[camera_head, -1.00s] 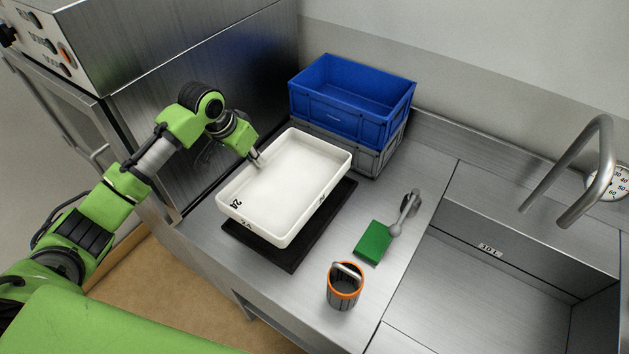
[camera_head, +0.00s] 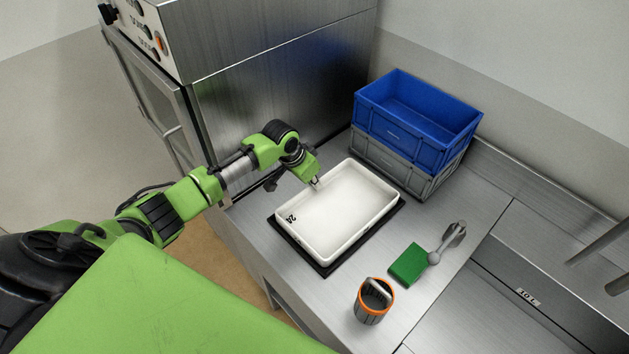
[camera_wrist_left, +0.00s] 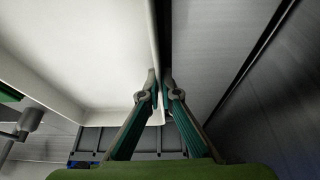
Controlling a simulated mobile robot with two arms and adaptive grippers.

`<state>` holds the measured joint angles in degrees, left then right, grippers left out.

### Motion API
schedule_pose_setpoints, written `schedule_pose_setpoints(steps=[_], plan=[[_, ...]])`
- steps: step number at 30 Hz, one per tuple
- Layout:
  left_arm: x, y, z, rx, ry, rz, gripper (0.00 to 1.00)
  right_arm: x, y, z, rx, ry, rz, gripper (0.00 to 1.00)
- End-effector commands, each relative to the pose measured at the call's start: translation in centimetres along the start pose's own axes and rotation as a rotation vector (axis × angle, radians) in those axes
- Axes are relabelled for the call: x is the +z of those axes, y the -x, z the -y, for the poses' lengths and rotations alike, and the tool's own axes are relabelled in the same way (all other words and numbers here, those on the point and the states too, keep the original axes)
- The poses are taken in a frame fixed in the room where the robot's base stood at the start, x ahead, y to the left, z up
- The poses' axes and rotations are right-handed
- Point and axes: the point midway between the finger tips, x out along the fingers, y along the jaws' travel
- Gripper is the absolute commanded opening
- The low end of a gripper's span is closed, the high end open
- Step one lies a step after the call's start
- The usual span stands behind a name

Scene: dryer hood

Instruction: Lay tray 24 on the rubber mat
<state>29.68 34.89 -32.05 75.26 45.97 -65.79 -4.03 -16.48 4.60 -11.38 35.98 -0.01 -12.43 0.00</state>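Tray 24 (camera_head: 345,213), a white shallow tray with "24" on its near left corner, lies over the black rubber mat (camera_head: 323,269). The mat shows as a dark border along its left, near and right sides. The tray looks level and very low over the mat; I cannot tell for sure whether it rests fully on it. My left gripper (camera_head: 315,184) is at the tray's far left wall. In the left wrist view its fingers (camera_wrist_left: 159,74) stand on either side of the thin wall, closed on it. The tray (camera_wrist_left: 85,45) fills the left there. My right gripper is not in view.
A blue crate (camera_head: 412,133) stacked on a grey crate (camera_head: 390,173) stands behind the tray. A steel hood (camera_head: 270,90) rises at the back left.

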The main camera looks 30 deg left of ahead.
Motion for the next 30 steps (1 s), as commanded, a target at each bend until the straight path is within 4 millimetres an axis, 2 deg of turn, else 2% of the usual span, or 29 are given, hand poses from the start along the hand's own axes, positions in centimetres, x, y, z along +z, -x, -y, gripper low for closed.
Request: schedule_pose_setpoints(steps=[5, 6, 11, 19, 23, 30], plan=[[-0.1, 0.0, 0.0, 0.001, 0.001, -0.002, 0.0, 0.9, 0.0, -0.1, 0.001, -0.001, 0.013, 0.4], [0.0, 0.0, 0.0, 0.0, 0.0, 0.001, 0.11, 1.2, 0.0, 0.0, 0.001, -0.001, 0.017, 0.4], [0.0, 0.0, 0.0, 0.0, 0.0, 0.001, 0.11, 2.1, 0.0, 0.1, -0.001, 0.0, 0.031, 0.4], [0.0, 0.5, 0.1, 0.0, 0.001, 0.001, 0.11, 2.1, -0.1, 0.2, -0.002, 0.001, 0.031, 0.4], [0.0, 2.0, 0.1, -0.002, -0.001, -0.001, 0.11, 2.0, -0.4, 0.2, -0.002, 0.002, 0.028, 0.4], [0.1, 6.7, 0.2, -0.003, -0.002, -0.002, 0.11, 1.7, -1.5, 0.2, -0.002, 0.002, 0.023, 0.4]])
